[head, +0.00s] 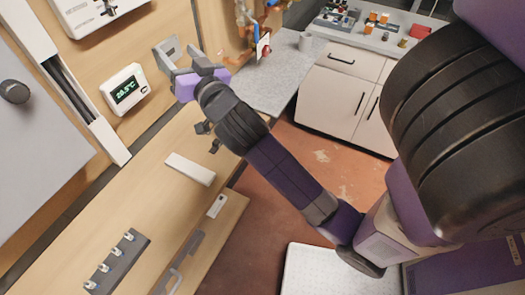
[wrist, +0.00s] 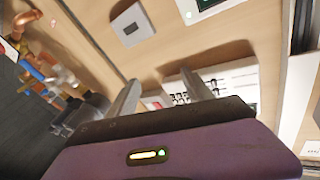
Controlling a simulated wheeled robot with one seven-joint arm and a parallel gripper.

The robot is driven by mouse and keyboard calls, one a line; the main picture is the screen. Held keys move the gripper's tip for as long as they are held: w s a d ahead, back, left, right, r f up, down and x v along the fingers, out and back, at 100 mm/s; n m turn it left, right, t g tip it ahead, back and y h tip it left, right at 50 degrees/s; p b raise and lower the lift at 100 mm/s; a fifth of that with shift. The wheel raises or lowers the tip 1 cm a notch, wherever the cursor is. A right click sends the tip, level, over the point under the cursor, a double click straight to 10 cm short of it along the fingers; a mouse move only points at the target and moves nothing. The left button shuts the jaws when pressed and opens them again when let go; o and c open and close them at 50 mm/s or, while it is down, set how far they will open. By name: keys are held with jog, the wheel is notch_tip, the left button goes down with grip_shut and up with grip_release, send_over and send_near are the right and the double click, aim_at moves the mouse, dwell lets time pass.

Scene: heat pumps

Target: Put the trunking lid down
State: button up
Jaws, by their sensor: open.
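The trunking lid (head: 190,169), a short white strip, lies flat on the wooden bench (head: 130,215), apart from my gripper. The white trunking (head: 65,75) runs down the wall at the left, with dark cables showing in its open channel. My gripper (head: 186,66) is raised above the bench near the wall, to the upper right of the thermostat. In the wrist view my gripper (wrist: 160,92) has its two fingers apart, with nothing held between them. I cannot make out the lid in the wrist view.
A lit thermostat (head: 124,89) and a grey wall plate (head: 168,50) are on the wall near my gripper. A dark strip with several clips (head: 117,262) lies on the front of the bench. Copper pipework (head: 255,30) stands beyond my gripper.

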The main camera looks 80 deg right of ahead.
jog(key=s+a+f+n+t+y, duration=0.1)
jog(key=s+a+f+n+y, duration=0.35)
jog(key=a+f, duration=0.3)
jog(key=s+a+f+n+t+y, duration=0.1)
jog(key=s+a+f+n+y, duration=0.25)
jog(key=a+f+n, duration=0.35)
jog(key=s+a+f+g+y, duration=0.1)
jog(key=s+a+y, duration=0.3)
jog(key=s+a, duration=1.1)
jog(key=shift+s+f+g+y, duration=0.3)
jog(key=shift+s+f, duration=0.35)
jog(key=shift+s, duration=0.2)
